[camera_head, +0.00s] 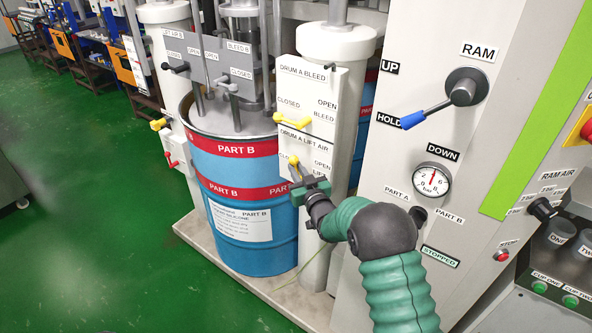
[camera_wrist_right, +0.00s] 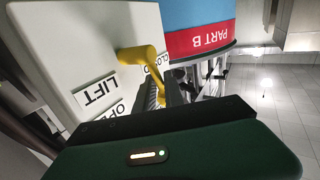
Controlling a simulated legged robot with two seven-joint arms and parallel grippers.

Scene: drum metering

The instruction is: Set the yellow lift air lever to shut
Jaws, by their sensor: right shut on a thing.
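The yellow lift air lever (camera_head: 293,160) is on the white panel marked DRUM A LIFT AIR (camera_head: 318,150). Its CLOSED label is partly hidden by the lever and gripper, and OPEN is at the lower right. My right gripper (camera_head: 298,172) is at the lever and shut on it. In the right wrist view the yellow lever (camera_wrist_right: 135,62) stands out from the panel beside the CLOSED label, with its end between the dark fingers (camera_wrist_right: 160,92). The fingertips are partly hidden, and the lever's exact angle is hard to tell. My left gripper is not in view.
Another yellow lever (camera_head: 292,121) for DRUM A BLEED sits just above. A blue and red PART B drum (camera_head: 240,190) stands close on the left. The grey RAM panel (camera_head: 425,80) with a blue-tipped lever (camera_head: 428,115) is to the right. Green floor is open at left.

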